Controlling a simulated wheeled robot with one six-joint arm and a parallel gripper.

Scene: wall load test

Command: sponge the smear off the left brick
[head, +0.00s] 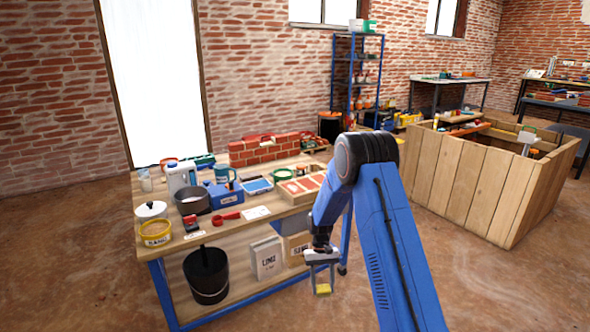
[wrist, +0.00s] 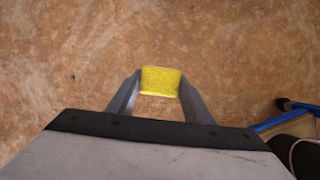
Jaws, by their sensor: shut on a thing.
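My gripper (head: 322,281) is shut on a yellow sponge (head: 323,289). It hangs in front of the workbench's right end, out over the floor. In the wrist view the sponge (wrist: 160,81) sits between the two fingertips, with only bare floor behind it. A light wooden tray (head: 299,200) on the right part of the workbench holds flat red bricks, among them a left brick (head: 292,187) and a right brick (head: 309,183). They are too small for me to make out a smear. My gripper is well apart from the tray, lower and nearer to me.
The workbench (head: 150,263) carries a dark pot (head: 193,201), a blue box (head: 229,199), a red scoop (head: 226,217) and a low brick wall (head: 265,150) at the back. A black bucket (head: 206,275) stands on its lower shelf. A wooden-sided enclosure (head: 470,187) stands at right.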

